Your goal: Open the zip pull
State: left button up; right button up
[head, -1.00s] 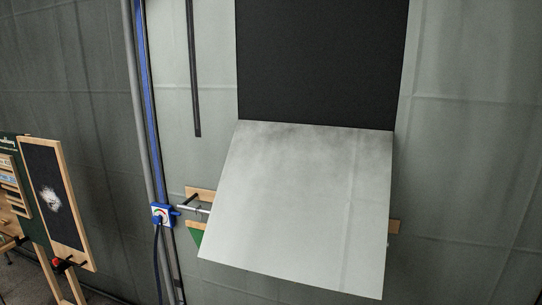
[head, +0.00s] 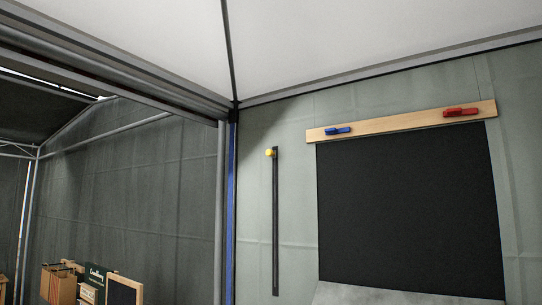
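A dark vertical zip strip (head: 275,225) runs down the grey-green tent wall, left of a large black panel. A small yellow zip pull (head: 269,153) sits at the strip's top end. Neither of my grippers shows in the head view.
The black panel (head: 408,213) hangs below a wooden bar (head: 400,121) that carries a blue clip (head: 338,131) and a red clip (head: 461,112). A blue and grey corner post (head: 227,215) stands left of the zip. Boxes (head: 60,284) and a small framed board (head: 123,290) are at the lower left.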

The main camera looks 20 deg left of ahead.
aim_at(269, 152)
jog(key=u, duration=0.5)
jog(key=j+u, duration=0.1)
jog(key=u, duration=0.85)
jog(key=i+u, duration=0.1)
jog(key=u, duration=0.9)
jog(key=i+u, duration=0.1)
jog(key=u, duration=0.9)
jog(key=i+u, duration=0.1)
jog(key=u, duration=0.35)
jog(key=i+l+u, duration=0.1)
jog(key=l+u, duration=0.4)
